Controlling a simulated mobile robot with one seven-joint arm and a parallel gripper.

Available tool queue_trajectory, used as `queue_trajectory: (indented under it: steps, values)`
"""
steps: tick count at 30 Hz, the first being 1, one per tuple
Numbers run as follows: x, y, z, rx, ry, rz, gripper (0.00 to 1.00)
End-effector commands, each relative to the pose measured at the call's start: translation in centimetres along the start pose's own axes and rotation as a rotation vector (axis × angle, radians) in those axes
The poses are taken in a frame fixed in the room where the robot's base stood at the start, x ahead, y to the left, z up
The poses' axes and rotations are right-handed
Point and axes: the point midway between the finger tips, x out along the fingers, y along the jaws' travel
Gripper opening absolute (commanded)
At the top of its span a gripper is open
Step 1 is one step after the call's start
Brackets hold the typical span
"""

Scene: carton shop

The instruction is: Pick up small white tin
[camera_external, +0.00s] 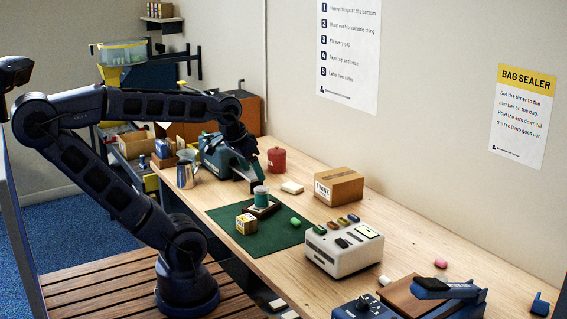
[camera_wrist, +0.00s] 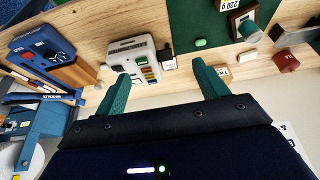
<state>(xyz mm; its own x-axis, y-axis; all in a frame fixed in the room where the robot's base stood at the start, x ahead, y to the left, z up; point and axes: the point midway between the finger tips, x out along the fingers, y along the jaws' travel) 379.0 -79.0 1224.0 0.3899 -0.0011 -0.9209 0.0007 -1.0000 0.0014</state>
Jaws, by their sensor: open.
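I cannot clearly tell which thing is the small white tin. A small white object (camera_external: 384,280) lies by the white machine's right end; it also shows in the wrist view (camera_wrist: 104,67), too small to tell its shape. A low pale block (camera_external: 291,187) sits behind the green mat. A short green cylinder with a pale top (camera_external: 261,191) stands on a dark base on the mat; it also shows in the wrist view (camera_wrist: 248,31). My gripper (camera_wrist: 160,68) is open, with nothing held between its green fingers. In the external view it hangs over the bench near the mat's back corner.
The green mat (camera_external: 226,218) also holds a yellow labelled box (camera_external: 246,223) and a green lump (camera_external: 295,222). A red canister (camera_external: 277,160), a cardboard box (camera_external: 339,186) and a white machine (camera_external: 341,251) stand around it. Bare wood lies between mat and cardboard box.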

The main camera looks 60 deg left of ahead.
Motion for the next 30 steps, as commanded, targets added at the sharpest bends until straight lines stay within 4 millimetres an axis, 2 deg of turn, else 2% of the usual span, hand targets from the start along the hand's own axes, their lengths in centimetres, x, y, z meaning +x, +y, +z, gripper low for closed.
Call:
queue_trajectory:
  steps: [11, 13, 22, 26, 30]
  values:
    - [0.0, 0.0, 0.0, 0.000, 0.000, 0.000, 0.72]
    - [0.0, 0.0, 0.0, 0.000, 0.000, 0.000, 0.68]
    - [0.0, 0.0, -0.2, 0.003, -0.001, -0.003, 0.68]
    - [0.4, 0.4, -1.6, 0.025, -0.006, -0.019, 0.68]
    - [1.3, 1.5, -4.5, 0.076, -0.016, -0.050, 0.68]
